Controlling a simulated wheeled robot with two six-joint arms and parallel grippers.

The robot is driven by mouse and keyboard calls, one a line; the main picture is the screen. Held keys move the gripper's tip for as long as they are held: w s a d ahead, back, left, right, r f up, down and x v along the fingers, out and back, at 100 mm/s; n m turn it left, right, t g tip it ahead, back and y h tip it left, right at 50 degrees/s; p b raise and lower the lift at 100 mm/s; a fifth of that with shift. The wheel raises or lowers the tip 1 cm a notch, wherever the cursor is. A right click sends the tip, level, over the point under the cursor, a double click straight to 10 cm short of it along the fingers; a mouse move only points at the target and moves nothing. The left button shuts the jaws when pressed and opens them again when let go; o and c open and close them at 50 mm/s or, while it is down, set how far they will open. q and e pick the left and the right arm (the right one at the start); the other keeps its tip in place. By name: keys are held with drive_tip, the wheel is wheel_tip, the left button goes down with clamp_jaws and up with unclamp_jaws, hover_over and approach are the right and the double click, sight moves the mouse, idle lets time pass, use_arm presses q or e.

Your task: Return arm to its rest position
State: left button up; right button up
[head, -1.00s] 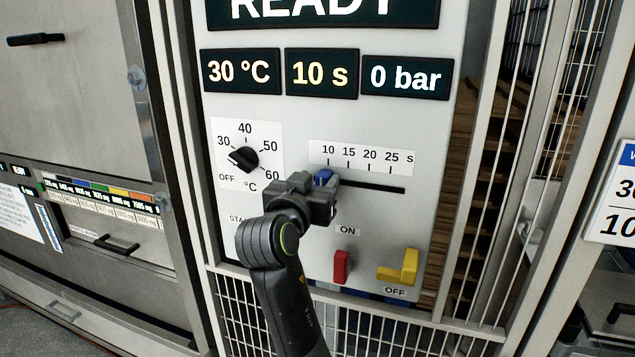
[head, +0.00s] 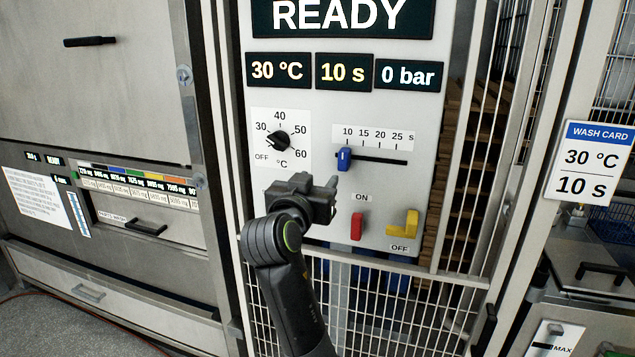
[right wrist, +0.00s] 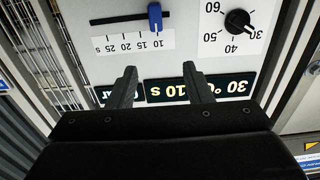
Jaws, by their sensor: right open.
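My right gripper (head: 334,196) is in front of the washer's control panel (head: 385,115), below the blue slider (head: 344,159). In the right wrist view its two fingers (right wrist: 160,88) are apart with nothing between them. The blue slider also shows in the right wrist view (right wrist: 155,17), clear of the fingers, at the 10 s mark. The black dial (head: 279,141) points to about 30. The displays read READY, 30 °C, 10 s and 0 bar. My left gripper is not in view.
A red switch (head: 357,226) and a yellow lever (head: 404,224) at OFF sit low on the panel. A wire mesh guard (head: 385,310) lies below. A wash card (head: 591,160) at right reads 30 °C, 10 s. A steel cabinet (head: 95,100) stands at left.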

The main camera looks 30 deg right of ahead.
drive_tip(key=w+f+n+y, duration=0.2)
drive_tip(key=w+f+n, duration=0.2)
drive_tip(key=f, duration=0.8)
drive_tip(key=w+f+n+y, duration=0.3)
drive_tip(key=f, duration=1)
drive_tip(key=s+f+n+g+y, duration=0.2)
drive_tip(key=s+f, duration=0.1)
drive_tip(key=f, duration=0.9)
drive_tip(key=s+f+n+g+y, duration=0.15)
drive_tip(key=s+f, duration=0.25)
drive_tip(key=f, duration=0.9)
drive_tip(key=s+f+g+y+b, duration=0.1)
drive_tip(key=s+f+g+y, duration=0.25)
drive_tip(key=s+f, duration=1.85)
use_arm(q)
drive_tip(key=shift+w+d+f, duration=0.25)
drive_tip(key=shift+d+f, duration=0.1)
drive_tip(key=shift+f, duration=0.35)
use_arm(e)
drive_tip(key=s+f+g, duration=0.1)
drive_tip(key=s+f, duration=0.2)
drive_tip(key=s, duration=0.6)
drive_tip(key=s+d+f+m+g, duration=0.1)
drive_tip(key=s+f+g, duration=0.1)
drive_tip(key=s, duration=0.8)
drive_tip(key=s+d+f+m+g, duration=0.1)
drive_tip(key=s+f, duration=0.3)
drive_tip(key=s, duration=0.6)
drive_tip(key=shift+f, duration=0.4)
